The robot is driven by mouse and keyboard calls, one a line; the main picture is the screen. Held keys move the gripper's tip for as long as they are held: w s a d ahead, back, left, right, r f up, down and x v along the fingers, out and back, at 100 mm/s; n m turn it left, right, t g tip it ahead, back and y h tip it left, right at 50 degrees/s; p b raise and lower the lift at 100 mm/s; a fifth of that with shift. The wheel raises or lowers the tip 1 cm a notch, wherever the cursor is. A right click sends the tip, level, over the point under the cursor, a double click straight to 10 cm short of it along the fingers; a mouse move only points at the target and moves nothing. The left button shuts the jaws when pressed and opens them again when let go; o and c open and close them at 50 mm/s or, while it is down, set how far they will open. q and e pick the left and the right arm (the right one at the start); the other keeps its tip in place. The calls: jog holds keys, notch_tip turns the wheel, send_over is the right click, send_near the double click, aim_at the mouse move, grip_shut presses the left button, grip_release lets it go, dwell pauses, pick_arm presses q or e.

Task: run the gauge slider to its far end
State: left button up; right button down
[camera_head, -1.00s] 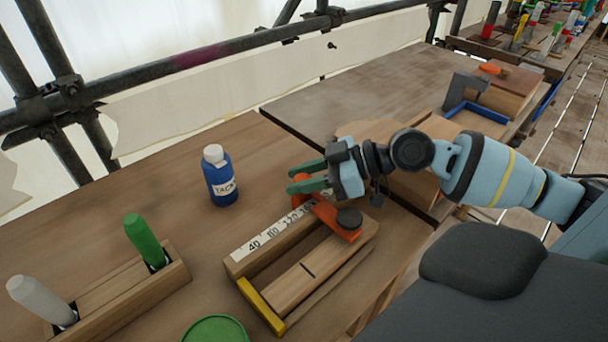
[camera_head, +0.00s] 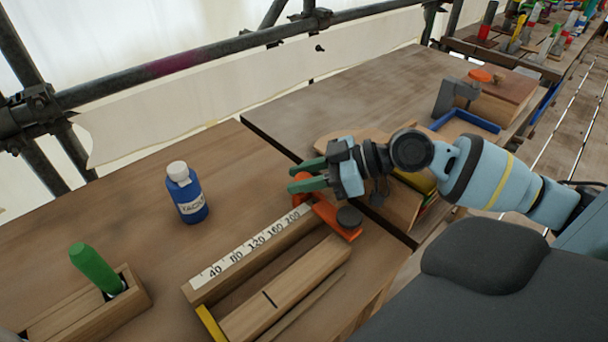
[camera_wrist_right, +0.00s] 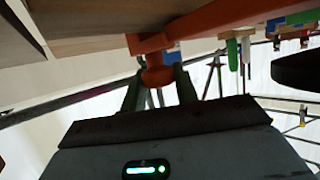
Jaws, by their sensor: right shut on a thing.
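The wooden gauge (camera_head: 236,275) lies on the bench at lower centre, with a white scale strip (camera_head: 250,243) numbered 40 to 200. Its orange slider (camera_head: 328,217) lies across the gauge past the 200 mark, at the end away from the yellow end piece (camera_head: 210,324). A round black knob (camera_head: 349,216) sits on the slider. My right gripper (camera_head: 292,176) is shut on the slider's orange grip; in the right wrist view the grip (camera_wrist_right: 158,76) shows between the fingers. The gauge's far end is partly hidden by the slider. My left gripper is not in view.
A blue bottle (camera_head: 187,196) stands left of the gauge. A wooden holder (camera_head: 137,290) with a green marker (camera_head: 95,267) is at lower left. A blue tray (camera_head: 470,124) and a wooden box (camera_head: 505,92) lie beyond my right arm.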

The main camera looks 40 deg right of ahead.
dwell(0.3)
jog(key=c, duration=1.1)
grip_release()
jog(key=shift+o, duration=0.2)
jog(key=shift+r, duration=0.1)
jog(key=shift+r, duration=0.25)
notch_tip(320, 180, up, 3)
jog(key=shift+r, duration=0.1)
pick_arm(q)
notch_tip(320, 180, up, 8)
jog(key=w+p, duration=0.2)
jog(key=p, duration=0.5)
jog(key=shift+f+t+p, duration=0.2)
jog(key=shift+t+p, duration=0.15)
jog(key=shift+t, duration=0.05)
pick_arm(e)
jog(key=s+a+r, duration=0.1)
jog(key=s+a, duration=0.7)
jog(key=s, duration=0.6)
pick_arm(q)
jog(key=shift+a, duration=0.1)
pick_arm(e)
jog(key=shift+w+r, duration=0.1)
